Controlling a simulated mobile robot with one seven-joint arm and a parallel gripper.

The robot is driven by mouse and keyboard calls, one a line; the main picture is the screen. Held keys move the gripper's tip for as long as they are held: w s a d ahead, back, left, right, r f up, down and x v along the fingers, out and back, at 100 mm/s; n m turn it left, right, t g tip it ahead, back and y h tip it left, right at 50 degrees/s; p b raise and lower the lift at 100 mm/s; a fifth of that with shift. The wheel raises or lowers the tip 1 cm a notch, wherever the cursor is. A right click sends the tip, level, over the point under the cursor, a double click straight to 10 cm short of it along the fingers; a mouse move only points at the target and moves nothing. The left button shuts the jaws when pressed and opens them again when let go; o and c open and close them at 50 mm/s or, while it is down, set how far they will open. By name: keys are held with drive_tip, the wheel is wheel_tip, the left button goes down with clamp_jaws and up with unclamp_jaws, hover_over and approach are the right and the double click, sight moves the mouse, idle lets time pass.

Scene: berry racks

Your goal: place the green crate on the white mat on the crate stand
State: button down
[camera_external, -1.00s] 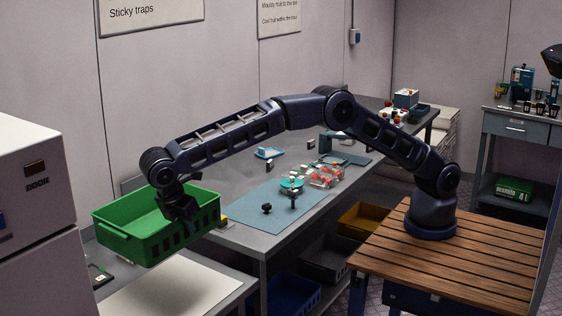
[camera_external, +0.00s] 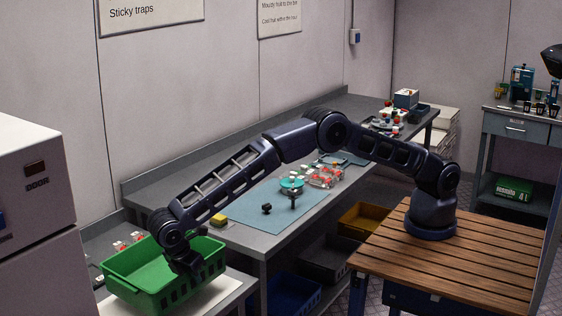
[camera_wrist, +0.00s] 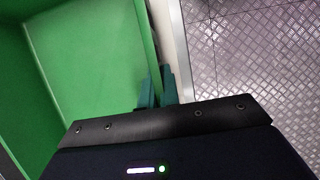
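The green crate (camera_external: 150,270) is low over the white mat (camera_external: 212,296) on the crate stand (camera_external: 240,286) at the lower left. The crate looks upright and covers much of the mat. I cannot tell whether its base touches the mat. My gripper (camera_external: 190,264) is at the crate's right end, shut on its wall. In the wrist view, the fingers (camera_wrist: 157,88) pinch the wall, with the green crate's interior (camera_wrist: 85,60) to the left. A strip of the white mat (camera_wrist: 163,30) shows to the right of the wall.
A grey workbench (camera_external: 165,190) stands behind, with a blue mat (camera_external: 250,215), a yellow block (camera_external: 219,220) and clear punnets of red berries (camera_external: 325,177). Small red-and-white items (camera_external: 128,241) sit behind the crate. A white cabinet (camera_external: 30,200) stands close at left.

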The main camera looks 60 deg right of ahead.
sight(197, 292)
drive_tip(key=shift+f, duration=2.6)
drive_tip(key=c, duration=1.6)
unclamp_jaws()
drive_tip(key=shift+c, duration=0.2)
drive_tip(key=v, duration=1.1)
drive_tip(key=shift+a+r, duration=0.15)
drive_tip(key=shift+r, duration=0.4)
